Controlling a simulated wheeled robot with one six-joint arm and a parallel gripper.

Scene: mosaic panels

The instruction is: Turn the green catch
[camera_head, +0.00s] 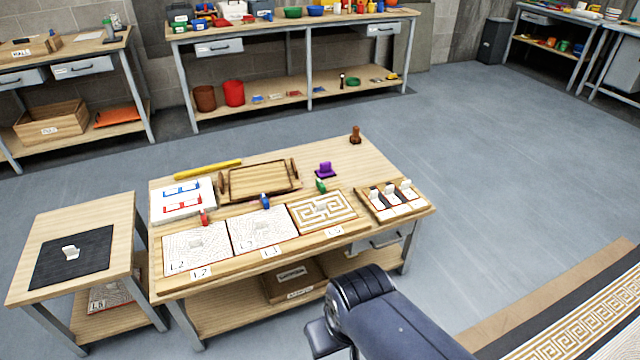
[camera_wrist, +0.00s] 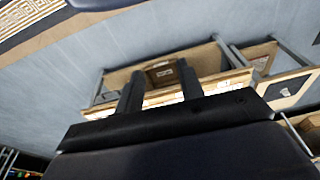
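The small green catch (camera_head: 321,185) stands at the back edge of the right-hand mosaic panel (camera_head: 322,211) on the middle table. A blue catch (camera_head: 265,202) and a red catch (camera_head: 204,217) stand behind the two pale panels to its left. My gripper (camera_wrist: 158,75) shows in the wrist view with its two dark fingers apart and nothing between them. My arm (camera_head: 375,310) is in front of the table, well short of the green catch. The catches cannot be made out in the wrist view.
The table (camera_head: 385,160) also holds a purple block (camera_head: 325,170), a brown peg (camera_head: 355,135), a wooden tray (camera_head: 258,181), a yellow bar (camera_head: 208,169) and a rack of white tiles (camera_head: 391,200). A small side table (camera_head: 105,210) stands left. Open floor (camera_head: 500,170) lies right.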

